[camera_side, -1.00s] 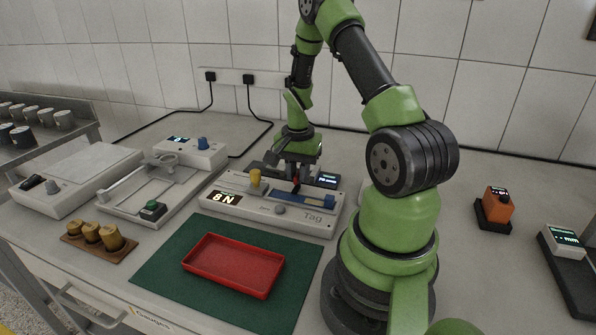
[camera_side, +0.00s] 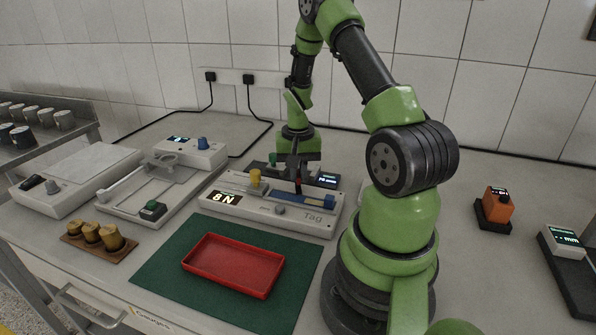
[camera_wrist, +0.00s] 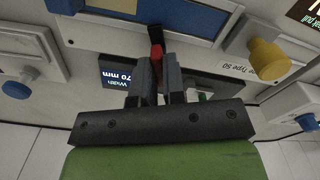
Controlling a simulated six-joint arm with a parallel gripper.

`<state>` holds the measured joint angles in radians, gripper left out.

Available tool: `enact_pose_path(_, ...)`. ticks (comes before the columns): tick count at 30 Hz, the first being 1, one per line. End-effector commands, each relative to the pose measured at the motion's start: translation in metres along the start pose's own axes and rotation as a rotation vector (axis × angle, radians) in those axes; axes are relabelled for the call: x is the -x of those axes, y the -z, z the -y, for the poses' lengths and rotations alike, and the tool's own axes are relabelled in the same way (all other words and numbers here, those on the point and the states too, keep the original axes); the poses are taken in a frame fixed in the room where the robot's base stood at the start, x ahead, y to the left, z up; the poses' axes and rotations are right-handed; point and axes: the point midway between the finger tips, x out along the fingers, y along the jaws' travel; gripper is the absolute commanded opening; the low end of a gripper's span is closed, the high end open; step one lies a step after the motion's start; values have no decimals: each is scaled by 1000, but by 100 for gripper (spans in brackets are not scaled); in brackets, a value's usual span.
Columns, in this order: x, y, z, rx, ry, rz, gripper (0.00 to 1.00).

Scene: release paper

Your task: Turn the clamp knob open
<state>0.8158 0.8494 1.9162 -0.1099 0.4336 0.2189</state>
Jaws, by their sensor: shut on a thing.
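The fingers hide part of the knob. A yellow knob (camera_side: 255,178) stands at the tester's left, and it also shows in the wrist view (camera_wrist: 266,56).
A display reading 70 mm (camera_side: 327,180) and a green knob (camera_side: 272,159) stand just behind the tester. A red tray (camera_side: 232,264) lies on the green mat (camera_side: 160,270) in front. Brass weights (camera_side: 110,236) stand at left, an orange device (camera_side: 497,208) at right.

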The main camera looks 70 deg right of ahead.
Motion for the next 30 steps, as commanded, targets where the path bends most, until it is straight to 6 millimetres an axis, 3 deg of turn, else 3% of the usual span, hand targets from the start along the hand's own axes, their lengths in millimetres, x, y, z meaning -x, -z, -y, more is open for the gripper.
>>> enact_pose_path(30, 0, -1, 0, 931, 1, 6, 0)
